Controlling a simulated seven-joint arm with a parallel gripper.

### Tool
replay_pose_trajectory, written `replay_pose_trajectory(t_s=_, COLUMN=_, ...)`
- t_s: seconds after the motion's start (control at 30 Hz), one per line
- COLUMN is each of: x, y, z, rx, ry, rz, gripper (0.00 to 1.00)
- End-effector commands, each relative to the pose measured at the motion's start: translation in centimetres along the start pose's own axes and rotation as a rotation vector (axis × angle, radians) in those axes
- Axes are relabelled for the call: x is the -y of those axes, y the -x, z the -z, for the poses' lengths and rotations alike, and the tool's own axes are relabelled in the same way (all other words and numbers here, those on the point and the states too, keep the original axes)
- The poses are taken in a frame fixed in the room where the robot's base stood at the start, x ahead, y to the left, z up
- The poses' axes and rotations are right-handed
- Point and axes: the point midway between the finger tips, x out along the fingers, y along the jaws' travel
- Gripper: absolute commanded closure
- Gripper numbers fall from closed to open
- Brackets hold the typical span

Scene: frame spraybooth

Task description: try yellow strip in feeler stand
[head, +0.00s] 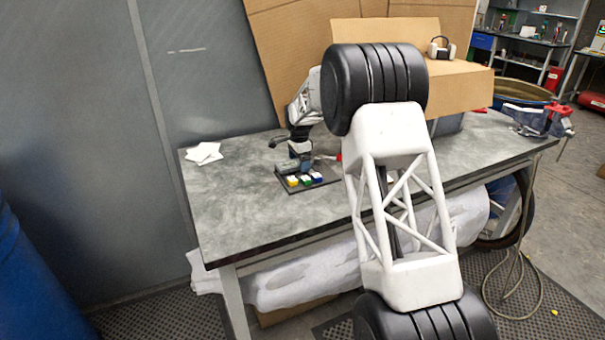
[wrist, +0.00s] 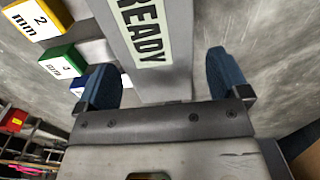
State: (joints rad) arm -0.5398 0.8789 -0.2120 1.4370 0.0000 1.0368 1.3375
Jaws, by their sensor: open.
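A yellow block (wrist: 66,12) with a white "2 mm" face is at the upper left of the wrist view; in the head view the yellow piece (head: 292,182) is leftmost in a row. Beside it are a green block (wrist: 72,52) and a partly hidden blue block (wrist: 76,86). A grey body (wrist: 182,30) labelled "READY" lies in line with the space between my fingers; I cannot tell whether it is the feeler stand. My gripper (wrist: 164,66) is open, with blue fingertips, and nothing is visibly clamped. In the head view it is over the dark tray (head: 322,184), partly hidden.
The grey workbench (head: 240,220) has free room left and in front of the tray. White sheets (head: 203,153) lie at its back left. Cardboard boxes (head: 470,84) stand behind my arm. A vise (head: 537,120) is at the right end. My arm hides part of the bench.

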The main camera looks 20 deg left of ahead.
Motion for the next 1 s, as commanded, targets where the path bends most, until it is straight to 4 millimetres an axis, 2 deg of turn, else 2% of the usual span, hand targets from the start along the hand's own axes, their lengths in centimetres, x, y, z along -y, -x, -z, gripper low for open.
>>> replay_pose_trajectory(t_s=0.63, x=0.01, y=-0.28, z=0.01, rx=0.000, ry=0.000, rz=0.001, gripper=0.08)
replay_pose_trajectory(t_s=1.0, x=0.01, y=-0.27, z=0.02, rx=0.000, ry=0.000, rz=0.001, gripper=0.65)
